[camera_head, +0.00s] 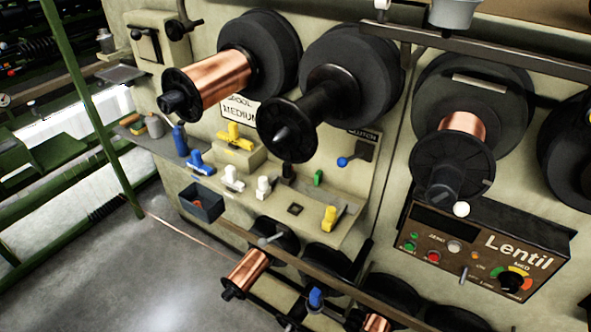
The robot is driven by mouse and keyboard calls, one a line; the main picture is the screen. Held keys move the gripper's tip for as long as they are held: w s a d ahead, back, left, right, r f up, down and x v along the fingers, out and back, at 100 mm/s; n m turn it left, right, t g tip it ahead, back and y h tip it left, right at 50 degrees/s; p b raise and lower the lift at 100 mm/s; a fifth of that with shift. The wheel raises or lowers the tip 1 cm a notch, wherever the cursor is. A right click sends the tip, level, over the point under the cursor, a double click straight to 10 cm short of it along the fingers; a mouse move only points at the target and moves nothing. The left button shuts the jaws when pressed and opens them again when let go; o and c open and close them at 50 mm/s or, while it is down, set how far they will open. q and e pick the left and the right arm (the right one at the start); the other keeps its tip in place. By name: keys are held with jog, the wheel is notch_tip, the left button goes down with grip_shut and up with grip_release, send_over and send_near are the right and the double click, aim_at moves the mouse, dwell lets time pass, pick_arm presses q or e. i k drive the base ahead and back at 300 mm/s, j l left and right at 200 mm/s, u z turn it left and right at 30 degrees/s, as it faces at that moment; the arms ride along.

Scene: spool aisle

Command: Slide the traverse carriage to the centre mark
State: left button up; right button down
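I cannot tell for sure which part is the traverse carriage, and I make out no centre mark. A long dark rail (340,287) runs slantwise below the ledge, with a small blue-topped part (316,298) at it. A ledge (300,222) on the machine front carries yellow, white, green and blue handled parts, among them a yellow part (329,218) at its right end. A yellow handled part (235,137) sits on a raised cream block. Neither of my grippers is in view.
Copper-wound spools (222,80) and a bare black spool (302,112) jut out from the machine. A brown "Lentil" control box (485,253) is at the right. A dark open bin (202,202) hangs at the ledge's left. A green post (95,110) stands left; grey floor (140,270) is open.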

aim_at(288, 176)
jog(key=k+l, duration=0.15)
jog(key=l, duration=0.25)
jog(key=k+l+u, duration=0.1)
jog(key=l, duration=0.3)
jog(key=k+l, duration=0.25)
jog(key=k+l+u, duration=0.1)
jog(key=l, duration=0.4)
jog(key=k, duration=0.05)
